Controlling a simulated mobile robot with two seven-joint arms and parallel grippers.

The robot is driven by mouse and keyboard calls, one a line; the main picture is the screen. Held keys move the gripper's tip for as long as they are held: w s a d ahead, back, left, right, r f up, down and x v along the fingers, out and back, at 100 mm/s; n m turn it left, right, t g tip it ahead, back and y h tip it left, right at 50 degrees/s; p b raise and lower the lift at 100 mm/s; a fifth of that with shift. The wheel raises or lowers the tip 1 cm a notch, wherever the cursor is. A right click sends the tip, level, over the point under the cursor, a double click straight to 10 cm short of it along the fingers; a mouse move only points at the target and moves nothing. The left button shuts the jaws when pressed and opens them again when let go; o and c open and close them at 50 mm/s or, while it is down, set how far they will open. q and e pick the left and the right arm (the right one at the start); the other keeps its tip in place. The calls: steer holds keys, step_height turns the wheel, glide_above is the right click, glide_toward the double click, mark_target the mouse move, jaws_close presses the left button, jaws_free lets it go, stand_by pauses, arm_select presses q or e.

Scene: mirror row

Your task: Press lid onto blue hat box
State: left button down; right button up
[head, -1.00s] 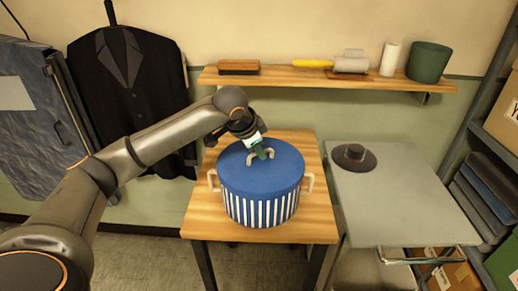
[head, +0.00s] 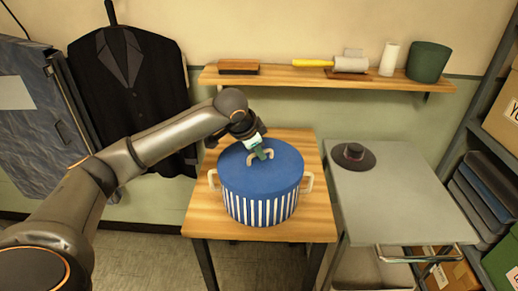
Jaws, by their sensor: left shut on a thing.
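The blue hat box (head: 260,208), with blue and white stripes and a pale handle on each side, stands on a wooden table. The flat blue lid (head: 285,166) lies on top of the box and looks level, covering its opening. A pale arched handle (head: 252,158) stands up from the lid's middle. My left gripper (head: 262,152) is above the lid, tilted down, and shut on the lid's handle. The far lid rim is partly hidden behind the gripper. My right gripper is not in view.
The wooden table (head: 310,222) has bare room around the box. A grey cart (head: 395,205) at the right holds a dark hat (head: 354,157). A wall shelf (head: 300,79) behind carries a brush, a roller and a green pot. A dark jacket (head: 130,85) hangs at the left.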

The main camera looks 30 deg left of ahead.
arm_select(q)
steer(key=shift+c, duration=1.8)
jaws_free()
step_height(320, 180, up, 3)
steer(key=p, duration=0.3)
steer(key=shift+p, duration=0.3)
steer(key=shift+r, duration=2.5)
